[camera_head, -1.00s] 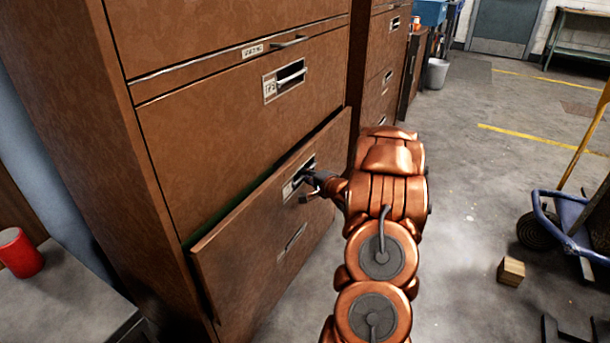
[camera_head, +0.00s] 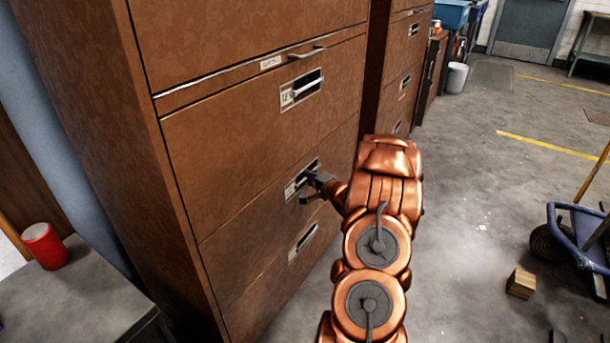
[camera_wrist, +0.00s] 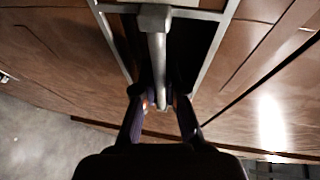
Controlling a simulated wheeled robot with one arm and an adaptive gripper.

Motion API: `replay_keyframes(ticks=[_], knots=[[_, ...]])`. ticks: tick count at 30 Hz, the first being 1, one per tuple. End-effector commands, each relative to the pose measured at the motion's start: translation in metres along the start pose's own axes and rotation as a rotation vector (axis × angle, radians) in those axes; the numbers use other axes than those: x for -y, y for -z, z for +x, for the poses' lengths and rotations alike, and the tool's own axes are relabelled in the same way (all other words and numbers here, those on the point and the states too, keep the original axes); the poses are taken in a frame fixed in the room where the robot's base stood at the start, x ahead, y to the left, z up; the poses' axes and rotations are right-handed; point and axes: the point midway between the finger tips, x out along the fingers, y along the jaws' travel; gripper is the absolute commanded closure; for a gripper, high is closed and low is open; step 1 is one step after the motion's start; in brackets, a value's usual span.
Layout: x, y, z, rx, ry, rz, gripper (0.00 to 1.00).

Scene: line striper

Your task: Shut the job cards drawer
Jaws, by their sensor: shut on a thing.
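The drawer (camera_head: 245,232) at my gripper's height in the brown cabinet now sits about flush with the cabinet front, with no clear gap along its top edge. I cannot read a job cards label on it. My gripper (camera_head: 315,188) is at this drawer's recessed pull. In the wrist view, my gripper (camera_wrist: 160,105) has a finger on each side of the grey handle bar (camera_wrist: 157,60) and is shut on it. The handle's metal frame also shows around it. The arm hides part of the cabinet's lower right.
A grey bench (camera_head: 75,290) with a red cup (camera_head: 44,246) stands at the left. A wooden block (camera_head: 521,283) and a blue cart (camera_head: 580,235) are on the floor at the right. The floor between cabinet and cart is open.

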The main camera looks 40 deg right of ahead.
Motion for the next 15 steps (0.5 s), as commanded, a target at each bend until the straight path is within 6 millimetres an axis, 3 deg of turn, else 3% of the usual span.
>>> replay_keyframes(ticks=[12, 13, 15], knots=[[0.0007, 0.0029, 0.0023, -0.007, 0.000, -0.002, 1.00], [0.0008, 0.0027, 0.0024, -0.007, 0.000, -0.002, 0.87], [0.0006, 0.0029, 0.0022, -0.007, 0.000, -0.002, 0.79]])
